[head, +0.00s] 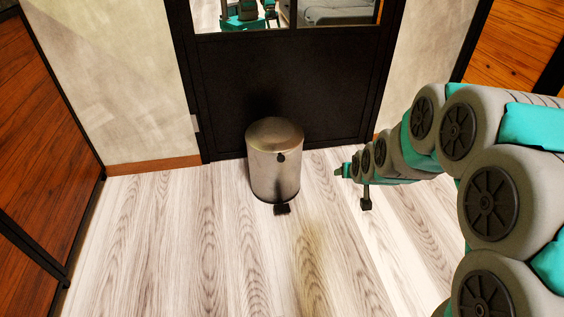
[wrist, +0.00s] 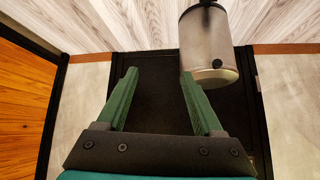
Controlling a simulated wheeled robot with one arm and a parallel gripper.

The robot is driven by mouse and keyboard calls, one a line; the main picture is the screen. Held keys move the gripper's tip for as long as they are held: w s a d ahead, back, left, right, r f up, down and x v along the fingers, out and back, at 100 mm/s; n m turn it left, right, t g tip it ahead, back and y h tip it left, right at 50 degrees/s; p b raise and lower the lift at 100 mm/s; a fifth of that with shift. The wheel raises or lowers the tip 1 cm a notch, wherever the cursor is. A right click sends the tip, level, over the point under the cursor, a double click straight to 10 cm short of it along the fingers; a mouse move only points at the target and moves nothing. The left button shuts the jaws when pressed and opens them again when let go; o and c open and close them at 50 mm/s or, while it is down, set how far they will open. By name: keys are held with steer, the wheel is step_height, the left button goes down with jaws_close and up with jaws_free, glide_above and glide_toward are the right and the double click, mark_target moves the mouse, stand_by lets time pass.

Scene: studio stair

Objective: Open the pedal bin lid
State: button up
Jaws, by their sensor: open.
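The pedal bin (head: 274,172) is a metal cylinder standing upright on the floor in the head view. Its domed lid (head: 274,132) is closed on top. A small black pedal (head: 282,209) sticks out at its front base. My gripper (head: 341,172) is to the right of the bin, apart from it. In the wrist view, which looks upside down, the bin (wrist: 206,45) is at the upper right and its lid (wrist: 215,77) points down. My gripper (wrist: 160,82) is open there with two green fingers and nothing between them. The right finger overlaps the lid's edge in the picture.
A black framed door (head: 285,95) with glass panes stands right behind the bin. Grey walls (head: 115,80) flank it. Wooden panels (head: 40,130) line the left side, with another (head: 520,45) at upper right. The pale wood floor (head: 200,260) is clear in front of the bin.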

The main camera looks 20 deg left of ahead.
steer(key=w+a+f+t+y+b, duration=0.1)
steer(key=w+a+f+t+y, duration=0.1)
steer(key=w+a+f, duration=0.55)
steer(key=n+t+y+b, duration=0.3)
steer(key=t+y, duration=0.1)
steer(key=t, duration=0.1)
glide_toward(281, 160)
steer(key=x, duration=0.3)
steer(key=shift+x, duration=3.85)
steer(key=shift+d, duration=0.1)
steer(key=shift+f, duration=0.1)
jaws_close()
